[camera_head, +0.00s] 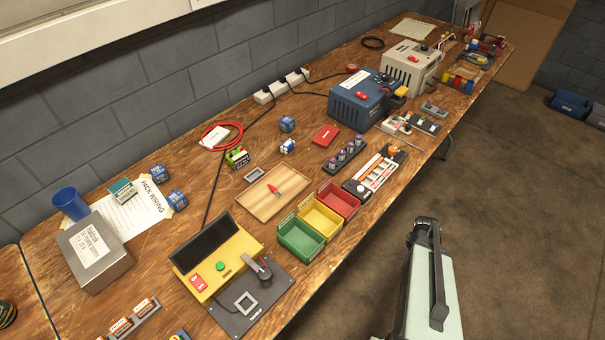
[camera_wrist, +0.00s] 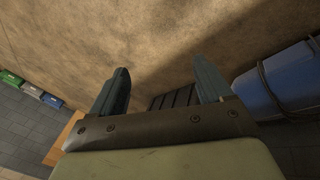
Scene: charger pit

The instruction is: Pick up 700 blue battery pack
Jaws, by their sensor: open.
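Several small blue battery packs stand on the wooden workbench (camera_head: 225,185). Two are at the left by the PACK WIRING sheet: a rear pack (camera_head: 160,173) and a front pack (camera_head: 177,200). Two more are near the middle back: a rear pack (camera_head: 287,123) and a white-and-blue pack (camera_head: 287,146). Their numbers are too small to read, so I cannot tell which is the 700. My gripper (camera_wrist: 161,88) is open and empty in the wrist view, with a plain brown surface beyond it. No battery pack shows there. In the head view, my pale arm is off the bench's front edge.
A green-and-black pack (camera_head: 237,157) stands near the middle blue packs. A wooden tray (camera_head: 262,207), a green bin (camera_head: 300,238) and a yellow tester (camera_head: 217,262) lie nearer the front. A blue cup (camera_head: 71,203) and a grey box (camera_head: 95,252) stand at the left.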

